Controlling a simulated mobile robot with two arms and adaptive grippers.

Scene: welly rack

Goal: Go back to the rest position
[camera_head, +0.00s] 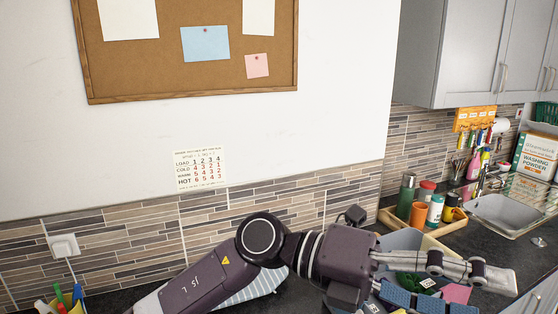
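My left arm comes in from the lower left and reaches to the right over the dark counter. Its gripper (482,293) is at the lower right with its fingers apart. A dark green item and a pink item (456,293) show between and beside the fingers; nothing appears gripped. My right gripper is not in view.
A cup of markers (62,300) is at the lower left. Grey cabinets (455,50) hang at the upper right. A cork board (190,50) is on the wall.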

